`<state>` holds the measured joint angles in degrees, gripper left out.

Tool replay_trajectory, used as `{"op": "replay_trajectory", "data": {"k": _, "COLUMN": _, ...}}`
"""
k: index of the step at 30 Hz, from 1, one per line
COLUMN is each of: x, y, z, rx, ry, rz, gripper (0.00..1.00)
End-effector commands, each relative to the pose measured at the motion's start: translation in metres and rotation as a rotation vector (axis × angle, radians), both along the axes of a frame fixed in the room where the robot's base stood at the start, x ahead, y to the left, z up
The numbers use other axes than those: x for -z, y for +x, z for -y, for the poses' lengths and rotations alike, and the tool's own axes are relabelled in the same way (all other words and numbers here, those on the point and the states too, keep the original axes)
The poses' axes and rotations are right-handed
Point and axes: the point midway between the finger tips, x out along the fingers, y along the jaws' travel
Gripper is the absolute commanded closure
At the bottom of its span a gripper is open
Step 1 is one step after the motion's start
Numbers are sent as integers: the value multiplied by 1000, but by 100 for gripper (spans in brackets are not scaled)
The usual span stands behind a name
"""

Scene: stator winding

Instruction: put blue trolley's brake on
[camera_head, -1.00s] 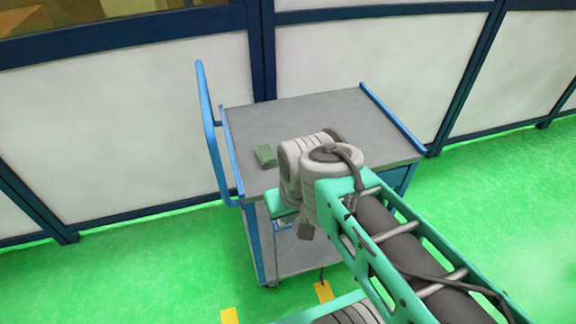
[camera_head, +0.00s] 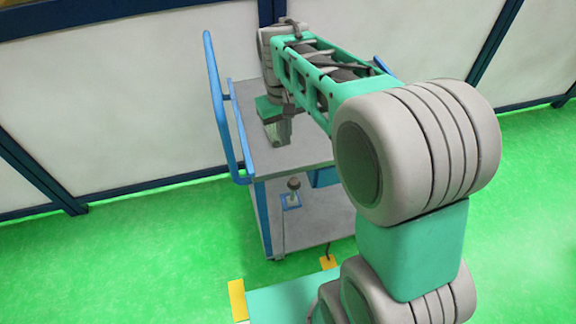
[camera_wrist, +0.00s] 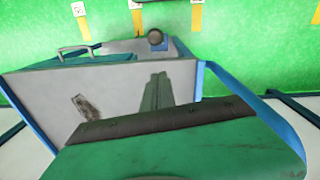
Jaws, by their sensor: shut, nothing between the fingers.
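The blue trolley has a grey top (camera_head: 312,148) and a blue push handle (camera_head: 217,100) on its left. The knob also shows in the wrist view (camera_wrist: 154,38), beyond the trolley's top edge. My gripper (camera_head: 280,140) points down over the front part of the top, above and behind the knob, apart from it. Its fingers (camera_wrist: 157,92) are together and empty in the wrist view. Whether they touch the top cannot be told.
White panels with dark blue frames (camera_head: 130,110) stand behind the trolley. The green floor (camera_head: 170,250) in front and to the left is clear, with yellow tape marks (camera_head: 238,300). The trolley's lower shelf (camera_head: 320,218) shows under the top. My arm hides its right side.

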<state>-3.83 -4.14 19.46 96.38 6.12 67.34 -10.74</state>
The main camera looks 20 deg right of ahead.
Motion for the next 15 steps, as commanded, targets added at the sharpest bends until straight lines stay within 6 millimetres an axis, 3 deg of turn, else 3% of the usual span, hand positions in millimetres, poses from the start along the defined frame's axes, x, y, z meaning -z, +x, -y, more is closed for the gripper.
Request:
{"op": "replay_trajectory", "data": {"k": 1, "x": 6, "y": 14, "z": -3, "rx": -14, "ry": -4, "rz": -28, "gripper": 100}}
{"op": "replay_trajectory", "data": {"k": 4, "x": 13, "y": 27, "z": -6, "rx": -29, "ry": -5, "rz": -59, "gripper": 100}}
{"op": "replay_trajectory", "data": {"k": 15, "x": 16, "y": 30, "z": -6, "rx": -32, "ry": -6, "rz": -63, "gripper": 100}}
